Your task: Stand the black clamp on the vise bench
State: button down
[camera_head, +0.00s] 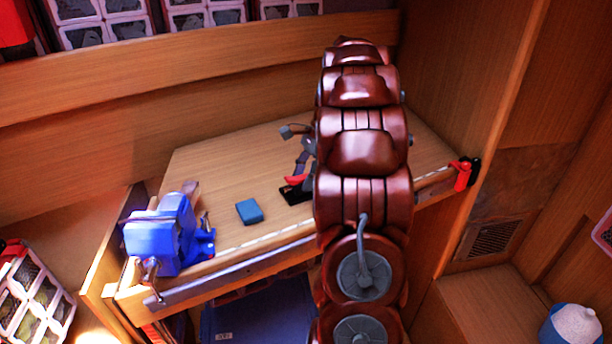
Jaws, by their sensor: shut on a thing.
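The black clamp (293,194) shows just left of my arm, over the middle of the vise bench (220,185). It is dark, with a red part near its lower end, and its right side is hidden behind my arm. My gripper (304,160) is mostly hidden by my dark red arm; only grey parts show at its left. It is shut on the clamp. I cannot tell whether the clamp touches the bench top or hangs slightly above it.
A blue vise (165,235) stands at the bench's front left corner. A small blue block (249,211) lies right of it. A red and black clamp (463,173) sits on the right front edge. Bare wood lies at the back left of the bench top.

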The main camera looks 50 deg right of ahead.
jog(key=shift+f, duration=0.1)
jog(key=c, duration=0.6)
grip_release()
jog(key=shift+b+v, duration=1)
jog(key=shift+v, duration=2.45)
jog(key=p+v, duration=0.2)
jog(key=v, duration=0.2)
jog(key=shift+a, duration=0.2)
jog(key=shift+p+v, duration=0.8)
jog(key=shift+p, duration=0.15)
